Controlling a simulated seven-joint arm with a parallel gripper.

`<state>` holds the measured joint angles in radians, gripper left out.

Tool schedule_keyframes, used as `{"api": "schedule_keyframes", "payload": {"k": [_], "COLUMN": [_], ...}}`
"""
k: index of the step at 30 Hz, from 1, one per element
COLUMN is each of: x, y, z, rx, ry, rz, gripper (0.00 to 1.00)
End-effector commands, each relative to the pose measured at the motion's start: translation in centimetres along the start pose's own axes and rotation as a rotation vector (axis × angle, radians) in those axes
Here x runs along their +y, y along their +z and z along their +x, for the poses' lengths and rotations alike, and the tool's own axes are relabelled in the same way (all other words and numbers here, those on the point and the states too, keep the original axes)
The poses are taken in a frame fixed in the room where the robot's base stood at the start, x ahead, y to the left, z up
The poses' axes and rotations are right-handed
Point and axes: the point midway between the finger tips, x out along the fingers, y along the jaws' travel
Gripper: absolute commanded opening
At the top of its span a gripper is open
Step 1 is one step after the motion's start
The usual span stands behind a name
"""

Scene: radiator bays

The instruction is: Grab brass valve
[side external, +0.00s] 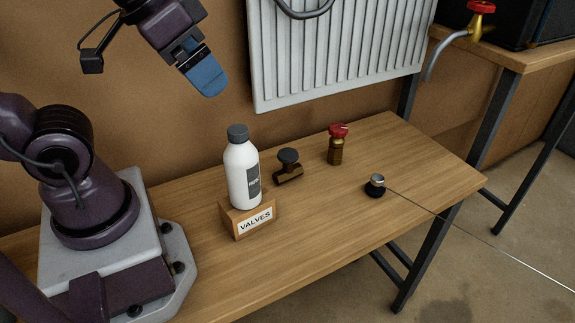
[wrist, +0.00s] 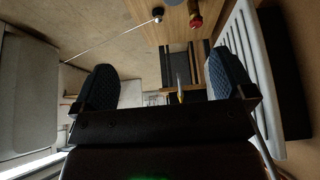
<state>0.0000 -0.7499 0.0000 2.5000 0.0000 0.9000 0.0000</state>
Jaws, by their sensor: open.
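A brass valve (side external: 336,152) with a red knob stands upright on the wooden table, below the radiator. It also shows at the top of the wrist view (wrist: 196,16). A darker, brownish valve (side external: 288,172) with a dark grey knob is on the table to its left, next to the white bottle. My gripper (side external: 207,78) is raised well above the table, up and left of both valves. In the wrist view its two dark fingers stand wide apart with nothing between them (wrist: 163,80).
A white bottle (side external: 242,175) stands on a wooden block labelled VALVES (side external: 254,222). A small black and silver knob (side external: 375,187) with a thin wire sits near the front edge. A radiator (side external: 340,50) hangs behind. A red-handled tap (side external: 480,14) is at upper right.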

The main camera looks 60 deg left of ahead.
Motion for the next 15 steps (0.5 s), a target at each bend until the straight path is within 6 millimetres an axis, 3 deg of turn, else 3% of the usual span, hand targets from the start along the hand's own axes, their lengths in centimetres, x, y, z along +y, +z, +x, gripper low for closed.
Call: {"api": "schedule_keyframes", "payload": {"k": [8, 15], "x": [-0.1, -0.6], "y": [-0.3, -3.2], "z": [0.2, 3.0], "rx": [-0.025, -0.262], "ry": [-0.005, -0.062], "rz": [0.019, 0.204], "gripper": [1.00, 1.00]}}
